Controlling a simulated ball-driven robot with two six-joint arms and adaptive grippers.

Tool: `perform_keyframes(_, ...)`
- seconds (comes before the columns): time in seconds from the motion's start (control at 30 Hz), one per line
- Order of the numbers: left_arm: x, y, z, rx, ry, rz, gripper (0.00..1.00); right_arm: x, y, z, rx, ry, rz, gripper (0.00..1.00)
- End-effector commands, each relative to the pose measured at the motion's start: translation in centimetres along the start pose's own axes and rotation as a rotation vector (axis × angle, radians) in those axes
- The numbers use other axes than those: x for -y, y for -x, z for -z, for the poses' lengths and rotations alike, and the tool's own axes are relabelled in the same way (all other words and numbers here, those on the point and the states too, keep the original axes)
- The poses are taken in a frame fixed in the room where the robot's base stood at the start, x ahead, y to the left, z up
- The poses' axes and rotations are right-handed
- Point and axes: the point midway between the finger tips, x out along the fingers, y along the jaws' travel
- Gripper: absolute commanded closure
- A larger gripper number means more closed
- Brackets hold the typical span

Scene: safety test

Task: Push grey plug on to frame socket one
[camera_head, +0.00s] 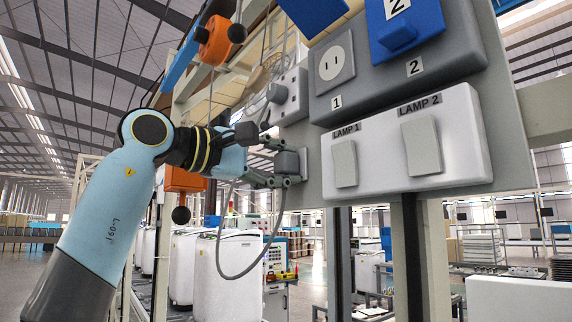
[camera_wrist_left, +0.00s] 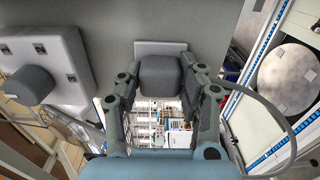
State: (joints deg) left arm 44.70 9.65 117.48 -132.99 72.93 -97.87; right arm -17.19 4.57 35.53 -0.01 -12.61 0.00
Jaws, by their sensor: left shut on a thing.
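The grey plug (camera_head: 287,163) is a dark grey block at the left edge of the grey panel, below the sockets. In the left wrist view the plug (camera_wrist_left: 160,78) sits between both fingers, in front of a pale square plate (camera_wrist_left: 160,47). My left gripper (camera_head: 280,163) is shut on it, and it also shows in the left wrist view (camera_wrist_left: 160,88). I cannot tell whether the plug touches the plate. Socket one (camera_head: 333,64) is a pale square frame with slots above the label 1, up and right of the gripper; nothing is in it. My right gripper is out of view.
Socket two carries a blue piece (camera_head: 398,33). The white lamp switch box (camera_head: 407,146) is to the right. A grey cable (camera_head: 247,277) loops below the gripper.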

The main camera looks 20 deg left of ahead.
Motion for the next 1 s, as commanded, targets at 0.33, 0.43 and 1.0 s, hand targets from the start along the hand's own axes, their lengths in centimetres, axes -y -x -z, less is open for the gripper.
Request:
perform_keyframes(0.33,0.0,1.0,0.1,-0.001,-0.001,-0.002,1.0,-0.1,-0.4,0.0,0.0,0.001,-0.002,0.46)
perform_keyframes(0.43,0.0,1.4,0.1,-0.002,-0.002,-0.001,1.0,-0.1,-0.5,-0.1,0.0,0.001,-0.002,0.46)
perform_keyframes(1.0,0.0,3.7,0.1,-0.001,-0.002,-0.001,1.0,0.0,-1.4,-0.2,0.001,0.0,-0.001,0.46)
